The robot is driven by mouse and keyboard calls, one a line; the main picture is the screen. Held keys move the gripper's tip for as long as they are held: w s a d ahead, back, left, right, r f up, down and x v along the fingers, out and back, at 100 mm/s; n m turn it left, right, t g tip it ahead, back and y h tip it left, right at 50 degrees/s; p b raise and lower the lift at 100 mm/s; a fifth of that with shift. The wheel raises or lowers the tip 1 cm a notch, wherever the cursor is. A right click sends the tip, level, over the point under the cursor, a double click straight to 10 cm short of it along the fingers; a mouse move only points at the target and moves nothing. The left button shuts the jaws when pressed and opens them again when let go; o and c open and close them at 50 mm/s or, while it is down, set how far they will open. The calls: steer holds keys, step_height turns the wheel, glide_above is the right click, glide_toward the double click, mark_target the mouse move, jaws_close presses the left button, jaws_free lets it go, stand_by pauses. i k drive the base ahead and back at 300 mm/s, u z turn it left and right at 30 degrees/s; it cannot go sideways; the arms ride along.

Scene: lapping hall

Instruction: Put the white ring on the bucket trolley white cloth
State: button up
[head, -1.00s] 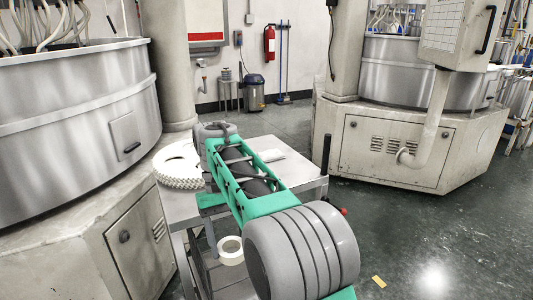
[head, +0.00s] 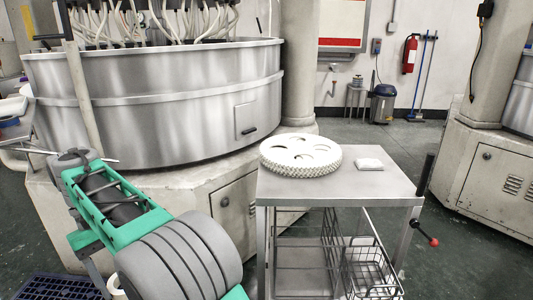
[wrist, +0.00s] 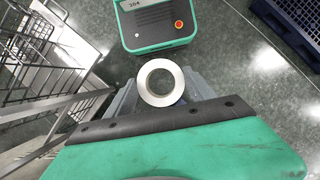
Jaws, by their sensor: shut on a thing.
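My gripper (wrist: 160,92) is shut on the white ring (wrist: 142,84), which sits between its grey fingers in the wrist view, over the dark floor. In the head view only a sliver of the ring (head: 118,287) shows at the lower left, behind my arm. The white cloth (head: 369,163) is a small folded pad on the top of the steel trolley (head: 390,184), right of centre in the head view. The ring is left of the trolley and apart from the cloth. I see no bucket on the trolley.
A white toothed disc with holes (head: 300,153) lies on the trolley top, left of the cloth. A wire basket (head: 372,272) is below. A large steel machine (head: 150,110) stands behind. A dark blue pallet (head: 62,288) lies on the floor at left.

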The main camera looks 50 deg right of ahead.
mark_target(371, 161)
steer(key=u, duration=0.15)
steer(key=k, duration=0.95)
steer(key=z, duration=1.25)
